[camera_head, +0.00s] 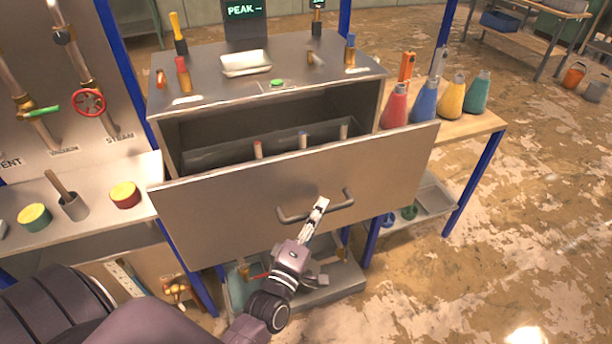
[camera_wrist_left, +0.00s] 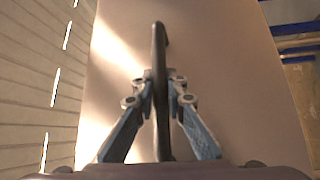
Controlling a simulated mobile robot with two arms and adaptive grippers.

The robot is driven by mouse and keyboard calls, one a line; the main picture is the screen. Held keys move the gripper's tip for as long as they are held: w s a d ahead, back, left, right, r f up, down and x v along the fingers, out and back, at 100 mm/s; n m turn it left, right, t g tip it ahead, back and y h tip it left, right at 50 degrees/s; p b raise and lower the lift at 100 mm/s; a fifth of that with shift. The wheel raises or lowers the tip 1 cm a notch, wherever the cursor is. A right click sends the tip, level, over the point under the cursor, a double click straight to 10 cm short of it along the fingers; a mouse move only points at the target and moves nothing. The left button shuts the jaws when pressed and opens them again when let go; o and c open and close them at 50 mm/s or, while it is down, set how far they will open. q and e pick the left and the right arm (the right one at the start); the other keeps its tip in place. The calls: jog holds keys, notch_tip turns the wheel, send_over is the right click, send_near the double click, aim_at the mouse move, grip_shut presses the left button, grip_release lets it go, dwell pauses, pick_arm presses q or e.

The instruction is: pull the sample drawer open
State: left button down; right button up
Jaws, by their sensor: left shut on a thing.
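The sample drawer (camera_head: 215,215) is a wide metal drawer in a grey cabinet, and it stands pulled out from the cabinet. Its inside shows behind the front panel, with several upright sample tubes (camera_head: 258,150) in it. A dark bar handle (camera_head: 290,217) runs across the drawer front. My left gripper (camera_head: 320,205) is at the middle of this handle. In the left wrist view, the fingers of my left gripper (camera_wrist_left: 161,90) close on both sides of the handle bar (camera_wrist_left: 160,45). My right gripper is not in view.
The cabinet top (camera_head: 215,85) holds a small tray (camera_head: 246,63) and several tools. Red, blue, yellow and teal flasks (camera_head: 452,100) stand on a bench at the right. A mortar (camera_head: 74,206) and round tins are at the left. Open floor lies at the right.

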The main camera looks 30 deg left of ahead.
pick_arm(q)
jog(key=s+d, duration=0.6)
jog(key=d, duration=0.1)
jog(key=shift+p, duration=0.45)
jog(key=c, duration=1.9)
grip_release()
jog(key=shift+w, duration=0.1)
jog(key=shift+c, duration=0.2)
jog(key=s+f, duration=0.1)
jog(key=s, duration=1.1)
jog(key=shift+d+f, duration=0.3)
jog(key=shift+d, duration=0.05)
